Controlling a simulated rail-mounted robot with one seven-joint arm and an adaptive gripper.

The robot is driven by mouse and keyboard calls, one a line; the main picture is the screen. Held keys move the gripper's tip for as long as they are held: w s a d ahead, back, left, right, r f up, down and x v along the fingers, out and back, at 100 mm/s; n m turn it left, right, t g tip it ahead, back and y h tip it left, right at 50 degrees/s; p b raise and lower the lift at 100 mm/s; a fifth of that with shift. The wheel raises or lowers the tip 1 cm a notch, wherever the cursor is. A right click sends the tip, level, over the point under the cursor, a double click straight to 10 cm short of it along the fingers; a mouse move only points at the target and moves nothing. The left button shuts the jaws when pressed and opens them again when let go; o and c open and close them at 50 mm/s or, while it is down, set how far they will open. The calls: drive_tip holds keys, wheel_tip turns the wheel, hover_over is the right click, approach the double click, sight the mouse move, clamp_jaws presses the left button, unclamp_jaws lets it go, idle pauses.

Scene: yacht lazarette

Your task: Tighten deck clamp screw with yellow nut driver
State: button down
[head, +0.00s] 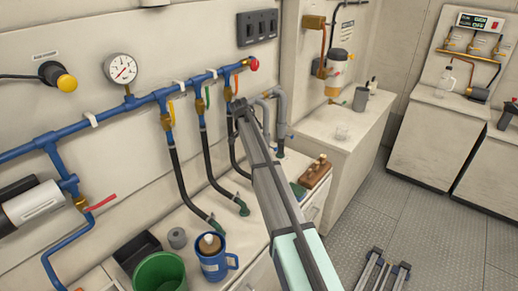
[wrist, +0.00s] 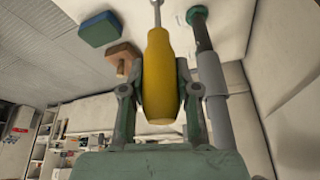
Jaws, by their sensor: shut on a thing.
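In the wrist view my gripper (wrist: 160,70) is shut on the yellow handle of the nut driver (wrist: 159,60), with one finger on each side. The driver's thin metal shaft (wrist: 156,12) points away from my gripper and reaches the top edge of the picture. In the head view my arm runs up from the bottom toward the pipes on the wall, and the arm hides my gripper and the driver. I cannot make out the deck clamp screw in either view, nor whether the driver tip touches anything.
A grey pipe (wrist: 212,85) with a green end stands close right of my gripper. The counter also holds a blue mug (head: 212,262) and green bucket (head: 160,275). Black hoses (head: 185,180) hang from the blue pipe (head: 110,112).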

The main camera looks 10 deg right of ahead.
drive_tip(key=shift+s+d+r+p, duration=0.15)
drive_tip(key=shift+r+p, duration=0.35)
drive_tip(key=shift+r, duration=1.3)
